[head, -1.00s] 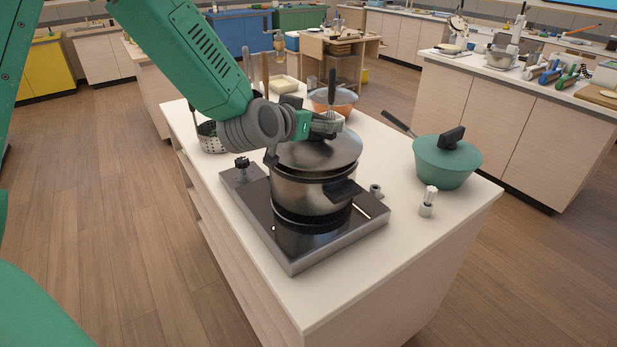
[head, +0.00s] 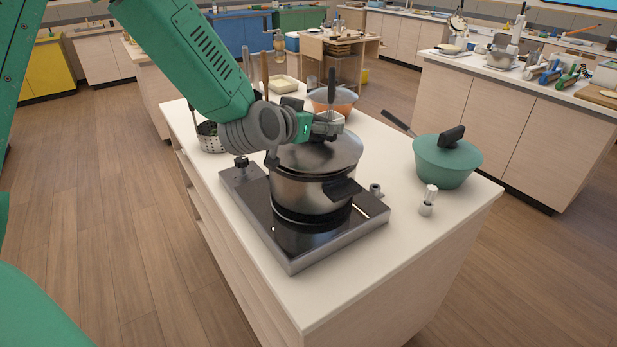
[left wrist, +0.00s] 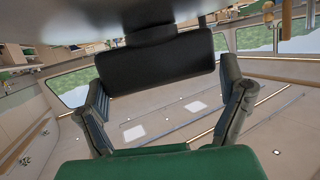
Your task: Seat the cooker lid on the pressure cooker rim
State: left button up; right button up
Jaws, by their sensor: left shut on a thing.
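The pressure cooker (head: 300,193) is a steel pot with dark side handles, standing on the black cooktop. The shiny cooker lid (head: 335,152) lies level over its top, close to the rim. I cannot tell whether it touches all the way round. My left gripper (head: 326,122) is above the lid, shut on its knob, which the gripper mostly hides in the head view. In the left wrist view the black lid knob (left wrist: 155,65) sits between the two fingers, with the lid's blurred grey underside or edge above it. My right gripper is not in view.
The cooktop (head: 295,258) has a raised metal edge and sits on a white-topped island. A green lidded pan (head: 448,165) and a small white shaker (head: 428,203) stand to the right. A perforated pot (head: 210,138) and an orange bowl (head: 335,99) stand behind. The front counter is clear.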

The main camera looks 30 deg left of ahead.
pick_arm(q)
jog(key=shift+d+r, duration=0.1)
jog(key=shift+d, duration=0.7)
jog(key=shift+a+f+b, duration=0.35)
jog(key=shift+a, duration=0.25)
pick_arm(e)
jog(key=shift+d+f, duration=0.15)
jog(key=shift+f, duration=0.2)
pick_arm(q)
jog(key=shift+d, duration=0.2)
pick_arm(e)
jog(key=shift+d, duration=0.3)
pick_arm(q)
jog(key=shift+a, duration=0.15)
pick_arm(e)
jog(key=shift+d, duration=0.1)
pick_arm(q)
jog(key=shift+a, duration=0.45)
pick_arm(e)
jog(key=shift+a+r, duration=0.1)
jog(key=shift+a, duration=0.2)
pick_arm(q)
jog(key=o, duration=1.1)
jog(key=shift+o, duration=0.4)
jog(key=shift+d, duration=0.3)
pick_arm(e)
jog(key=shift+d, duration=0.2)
